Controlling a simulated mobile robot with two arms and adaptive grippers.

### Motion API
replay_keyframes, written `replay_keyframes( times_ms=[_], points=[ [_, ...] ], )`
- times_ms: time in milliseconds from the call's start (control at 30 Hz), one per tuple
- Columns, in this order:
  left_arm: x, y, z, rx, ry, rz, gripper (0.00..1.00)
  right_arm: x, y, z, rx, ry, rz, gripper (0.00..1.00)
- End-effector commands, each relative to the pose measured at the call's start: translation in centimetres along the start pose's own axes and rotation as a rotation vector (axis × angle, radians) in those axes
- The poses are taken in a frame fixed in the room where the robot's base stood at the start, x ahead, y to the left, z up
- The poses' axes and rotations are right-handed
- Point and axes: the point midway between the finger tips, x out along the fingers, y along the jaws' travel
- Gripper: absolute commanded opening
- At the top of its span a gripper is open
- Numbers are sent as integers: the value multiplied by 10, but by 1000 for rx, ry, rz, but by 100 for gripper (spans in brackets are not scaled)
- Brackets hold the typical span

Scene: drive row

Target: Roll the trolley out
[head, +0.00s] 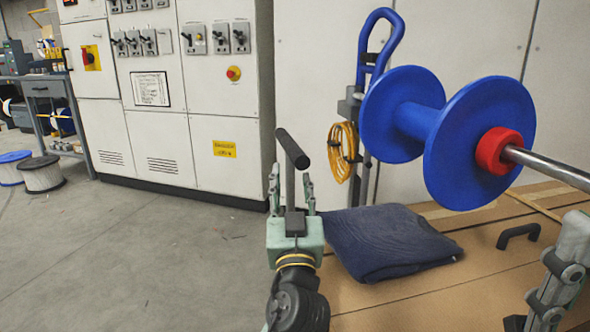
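A black T-shaped handle (292,149) on a grey stem stands near the middle of the head view. It may be the trolley's handle; the trolley's body and wheels cannot be made out. My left gripper (292,192) is open, its two fingers apart on either side of the stem in the picture. I cannot tell whether the stem is between the fingers or beyond them. My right gripper (548,290) is only partly in view at the lower right edge, and its fingertips cannot be made out.
A brown board surface (430,296) with a folded dark blue cloth (385,243) and a black grip (518,234) lies right. A blue spool (462,140) on a steel rod (548,167) hangs above it. Grey cabinets (160,150) stand behind. The floor (130,260) at left is clear.

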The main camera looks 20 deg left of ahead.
Motion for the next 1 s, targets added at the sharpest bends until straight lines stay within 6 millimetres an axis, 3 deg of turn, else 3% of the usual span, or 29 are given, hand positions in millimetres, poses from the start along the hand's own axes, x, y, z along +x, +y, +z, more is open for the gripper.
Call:
replay_keyframes(
  times_ms=[433, 833, 1000],
  points=[
    [63, 0, 0, 4, 1, 1, 35, 3, -1, -1, -5, 20, -9, 40],
    [72, 0, 0, 4, 0, 1, 35, 5, -1, -2, -5, 28, -13, 40],
    [72, 0, 0, 4, 0, 2, 21, 5, -1, -2, -5, 27, -12, 40]
  ],
)
